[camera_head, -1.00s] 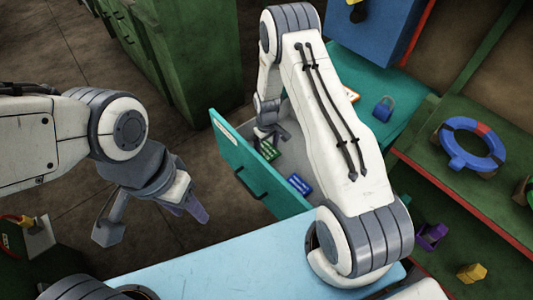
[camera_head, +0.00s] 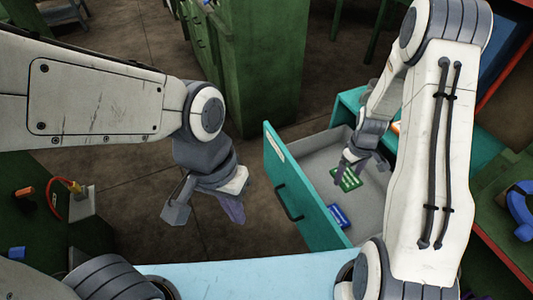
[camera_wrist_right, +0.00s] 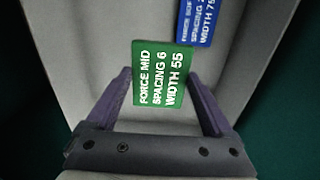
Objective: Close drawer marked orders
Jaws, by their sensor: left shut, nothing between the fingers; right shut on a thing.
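The teal drawer (camera_head: 292,200) stands pulled open in the head view, with a dark handle (camera_head: 288,203) and a small pale label (camera_head: 275,149) on its front. The label is too small to read. Inside lie a green card (camera_head: 346,180) and a blue card (camera_head: 338,216). My right gripper (camera_head: 343,174) reaches down into the drawer and is shut on the green card, which shows between its purple fingers in the right wrist view (camera_wrist_right: 160,75). My left gripper (camera_head: 232,208) is shut and empty, left of the drawer front and apart from it.
A pale blue surface (camera_head: 245,275) lies in front of the drawer. Green cabinets (camera_head: 265,65) stand behind. Brown floor is open left of the drawer. A blue ring (camera_head: 520,205) shows at the right edge.

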